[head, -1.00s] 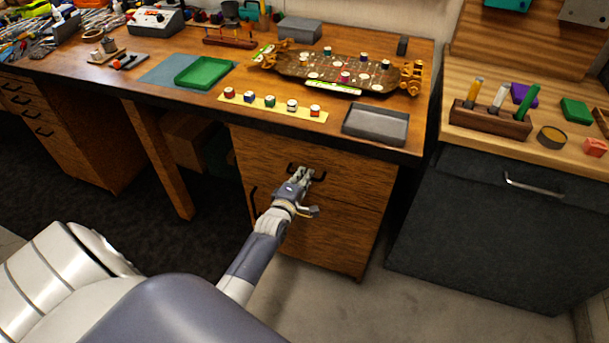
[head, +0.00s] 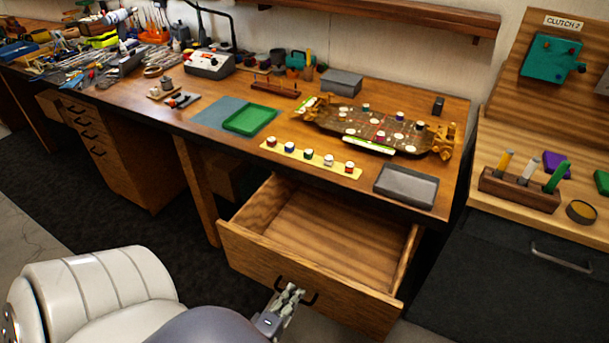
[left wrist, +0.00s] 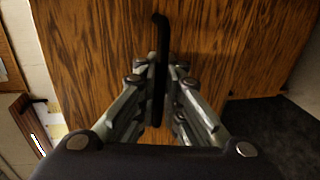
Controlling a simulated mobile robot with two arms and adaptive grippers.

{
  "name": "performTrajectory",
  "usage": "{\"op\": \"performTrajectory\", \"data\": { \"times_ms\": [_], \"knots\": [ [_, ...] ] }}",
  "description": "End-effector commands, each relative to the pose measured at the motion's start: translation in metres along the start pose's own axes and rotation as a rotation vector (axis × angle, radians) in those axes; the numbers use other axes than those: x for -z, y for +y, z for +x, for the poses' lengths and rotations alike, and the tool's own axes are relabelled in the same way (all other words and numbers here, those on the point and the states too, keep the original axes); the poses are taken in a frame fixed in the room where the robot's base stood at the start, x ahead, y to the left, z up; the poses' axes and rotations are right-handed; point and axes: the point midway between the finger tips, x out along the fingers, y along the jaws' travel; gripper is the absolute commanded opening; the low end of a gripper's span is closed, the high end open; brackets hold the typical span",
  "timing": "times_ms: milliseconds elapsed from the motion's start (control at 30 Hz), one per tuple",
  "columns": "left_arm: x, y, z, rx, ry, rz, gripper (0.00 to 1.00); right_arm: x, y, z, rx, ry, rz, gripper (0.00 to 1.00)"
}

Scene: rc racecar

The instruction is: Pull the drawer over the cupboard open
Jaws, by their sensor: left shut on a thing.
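The wooden drawer (head: 305,280) under the workbench stands pulled far out, and its inside looks empty. Its black bar handle (head: 312,297) is on the front panel. My left gripper (head: 290,292) is at this handle, shut on it. In the left wrist view the dark handle (left wrist: 160,60) runs between the two fingers of my left gripper (left wrist: 160,95), against the wood-grain front. The cupboard below the drawer is hidden by the drawer front in the head view. My right gripper is not in view.
The workbench above holds a grey tray (head: 406,186), a green tray (head: 249,119), a yellow strip (head: 300,158) with several small pots, and a brown chassis board (head: 370,128). A dark cabinet (head: 490,285) stands close on the right.

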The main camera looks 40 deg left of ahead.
Motion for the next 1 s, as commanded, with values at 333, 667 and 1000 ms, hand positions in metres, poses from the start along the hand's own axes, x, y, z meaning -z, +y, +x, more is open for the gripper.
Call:
{"op": "performTrajectory", "data": {
  "times_ms": [333,667,1000],
  "knots": [
    [0.0,-0.004,-0.026,-0.003,-0.001,0.001,0.0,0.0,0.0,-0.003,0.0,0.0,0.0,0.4],
    [0.0,-0.004,-0.025,-0.003,-0.001,0.001,0.1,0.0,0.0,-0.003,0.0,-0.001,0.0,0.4],
    [0.0,-0.005,-0.026,-0.002,-0.001,0.001,0.15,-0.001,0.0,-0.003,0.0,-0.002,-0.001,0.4]
  ]
}}
